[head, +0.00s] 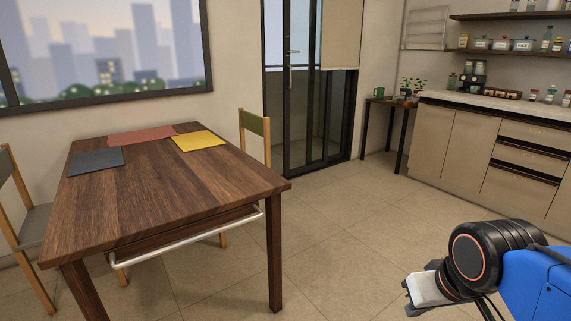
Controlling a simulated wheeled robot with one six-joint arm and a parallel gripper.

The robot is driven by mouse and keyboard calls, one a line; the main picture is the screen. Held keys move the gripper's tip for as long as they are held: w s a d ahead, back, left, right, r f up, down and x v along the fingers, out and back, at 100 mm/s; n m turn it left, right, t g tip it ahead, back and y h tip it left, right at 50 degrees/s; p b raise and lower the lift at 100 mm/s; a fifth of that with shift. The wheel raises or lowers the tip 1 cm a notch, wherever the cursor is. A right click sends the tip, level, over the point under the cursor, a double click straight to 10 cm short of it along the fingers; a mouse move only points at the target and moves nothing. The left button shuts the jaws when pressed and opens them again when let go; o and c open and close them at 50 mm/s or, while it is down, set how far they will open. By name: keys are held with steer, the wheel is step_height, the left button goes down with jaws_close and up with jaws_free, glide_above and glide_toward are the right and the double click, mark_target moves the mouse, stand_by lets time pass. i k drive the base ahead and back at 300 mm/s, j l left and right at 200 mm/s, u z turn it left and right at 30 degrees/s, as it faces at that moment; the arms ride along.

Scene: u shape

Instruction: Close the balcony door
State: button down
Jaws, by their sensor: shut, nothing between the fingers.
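The balcony door (298,100) is in the back wall, right of the window. It has glass panels in a dark frame and a light vertical handle (292,62) on its left part. A beige blind (341,35) covers the upper right of the doorway. I cannot tell for sure how far the door stands open. My gripper (410,292) is at the lower right, shut and empty, well in front of the door and apart from it. Its fingers show only in part.
A wooden table (170,200) with mats and a front rail stands at left. Chairs (255,132) stand behind and left of it. A small side table (388,103) with plants is right of the door, beside the kitchen counter (475,98). Floor between table and counter is clear.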

mark_target(287, 82)
steer(key=i+z, duration=0.25)
steer(key=i, duration=4.05)
